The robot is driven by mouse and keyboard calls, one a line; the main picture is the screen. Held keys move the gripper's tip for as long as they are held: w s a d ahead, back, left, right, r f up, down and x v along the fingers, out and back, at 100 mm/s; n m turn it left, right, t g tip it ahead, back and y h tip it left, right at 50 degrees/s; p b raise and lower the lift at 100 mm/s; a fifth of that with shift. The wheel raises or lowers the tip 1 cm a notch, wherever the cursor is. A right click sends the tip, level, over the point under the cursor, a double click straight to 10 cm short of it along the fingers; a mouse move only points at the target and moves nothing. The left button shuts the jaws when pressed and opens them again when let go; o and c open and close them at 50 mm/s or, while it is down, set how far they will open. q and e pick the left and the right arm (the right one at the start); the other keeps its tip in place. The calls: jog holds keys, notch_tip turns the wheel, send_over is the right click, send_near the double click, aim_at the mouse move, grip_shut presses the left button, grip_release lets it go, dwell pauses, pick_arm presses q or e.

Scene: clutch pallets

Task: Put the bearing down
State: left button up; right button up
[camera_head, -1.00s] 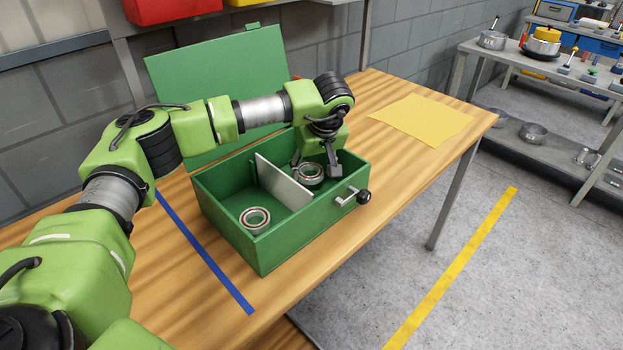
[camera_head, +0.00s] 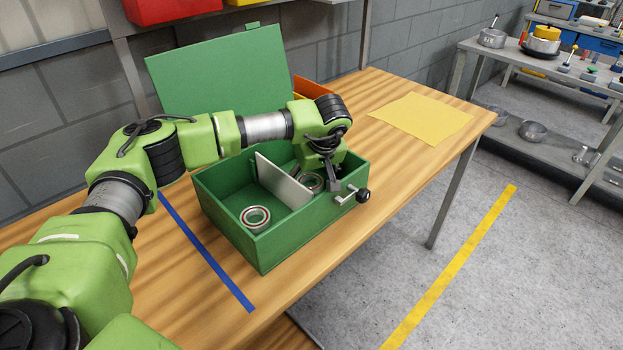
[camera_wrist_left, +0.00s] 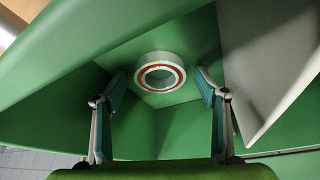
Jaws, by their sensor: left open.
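A metal bearing with a red ring (camera_head: 314,188) lies in the right compartment of the open green box (camera_head: 262,248), partly hidden by my left gripper (camera_head: 317,182). In the wrist view, this bearing (camera_wrist_left: 160,91) lies flat on the green floor between and beyond the fingertips. My left gripper (camera_wrist_left: 160,85) is open, its two fingers apart with gaps on both sides of the bearing. A second, similar bearing (camera_head: 256,228) lies in the left compartment. My right gripper is not in view.
A pale divider (camera_head: 283,182) stands between the compartments, close to the gripper. The green lid (camera_head: 220,75) stands raised behind. A latch (camera_head: 352,197) sticks out in front. A yellow sheet (camera_head: 420,119) lies on the wooden table (camera_head: 375,165) at right.

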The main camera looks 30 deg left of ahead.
pick_arm(q)
jog(key=shift+r, duration=0.2)
jog(key=b+v, duration=0.2)
jog(key=v, duration=1)
